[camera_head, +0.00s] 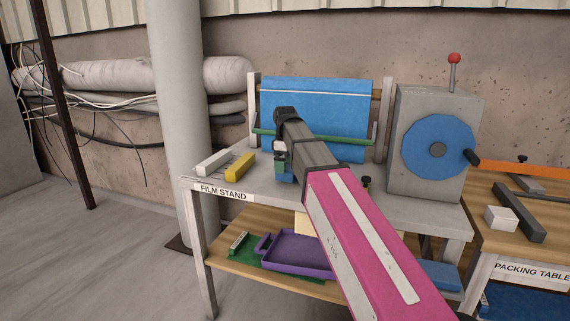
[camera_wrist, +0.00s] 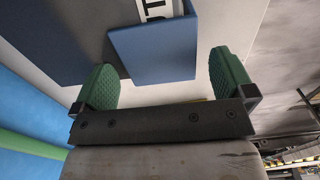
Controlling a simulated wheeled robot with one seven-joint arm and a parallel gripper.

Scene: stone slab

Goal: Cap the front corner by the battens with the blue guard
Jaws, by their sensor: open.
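My gripper (camera_head: 280,160) is over the top of the film stand, largely covered by my own arm in the head view. In the wrist view its two green-padded fingers (camera_wrist: 164,84) are open, with a blue block-like piece (camera_wrist: 155,52) between them, probably the blue guard. A bit of blue also shows below the gripper in the head view (camera_head: 285,190). A white bar (camera_head: 213,163) and a yellow bar (camera_head: 240,167) lie at the stand's left end. I cannot tell whether these are the battens.
The film stand (camera_head: 415,212) has a blue film roll (camera_head: 315,105) at its back and a grey box with a blue wheel (camera_head: 437,150) at its right. A purple tray (camera_head: 300,252) sits on the lower shelf. A packing table (camera_head: 545,235) stands at the right.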

